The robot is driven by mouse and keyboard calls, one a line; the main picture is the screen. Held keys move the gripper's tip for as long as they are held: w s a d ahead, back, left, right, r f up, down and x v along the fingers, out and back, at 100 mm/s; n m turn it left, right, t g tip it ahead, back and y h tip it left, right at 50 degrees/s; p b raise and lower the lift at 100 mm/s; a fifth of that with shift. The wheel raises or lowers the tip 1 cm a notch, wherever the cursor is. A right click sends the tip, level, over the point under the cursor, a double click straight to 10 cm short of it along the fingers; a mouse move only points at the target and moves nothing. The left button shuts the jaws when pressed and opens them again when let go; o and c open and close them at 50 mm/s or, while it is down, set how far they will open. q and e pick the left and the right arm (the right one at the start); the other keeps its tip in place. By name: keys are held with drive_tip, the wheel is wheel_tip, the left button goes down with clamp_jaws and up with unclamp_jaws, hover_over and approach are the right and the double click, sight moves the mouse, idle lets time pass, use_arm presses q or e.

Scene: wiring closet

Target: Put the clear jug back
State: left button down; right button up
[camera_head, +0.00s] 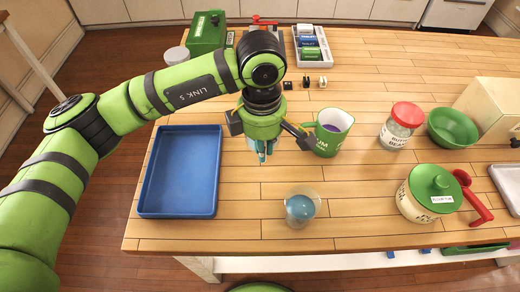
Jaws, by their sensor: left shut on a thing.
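My left gripper (264,148) points down over the table, right of the blue tray. It is shut on a teal-blue thing (262,146), mostly hidden by the gripper, so I cannot tell its shape. A clear round vessel (302,207) with pale blue contents stands upright on the table, in front and to the right of the gripper, apart from it. I cannot tell whether it is the clear jug. A green jug (331,133) with purple contents stands just right of the gripper; one dark gripper link reaches close to its left side. My right gripper is not in view.
The blue tray (151,201) is empty at the left. A red-lidded jar (398,128), green bowl (453,127), green-lidded canister (424,196) and red scoop (475,198) stand at the right. A green box (206,36) and a white tray of small items (326,62) are behind.

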use_arm(q)
drive_tip(key=shift+w+a+f, duration=0.1)
drive_tip(key=shift+w+a, duration=0.1)
drive_tip(key=shift+a, duration=0.05)
wheel_tip(320, 180, down, 4)
drive_tip(key=shift+r+p, duration=0.1)
drive_tip(key=shift+p, duration=0.95)
drive_tip(key=shift+f, duration=0.2)
drive_tip(key=shift+f, duration=0.1)
drive_tip(key=c, duration=1.3)
unclamp_jaws()
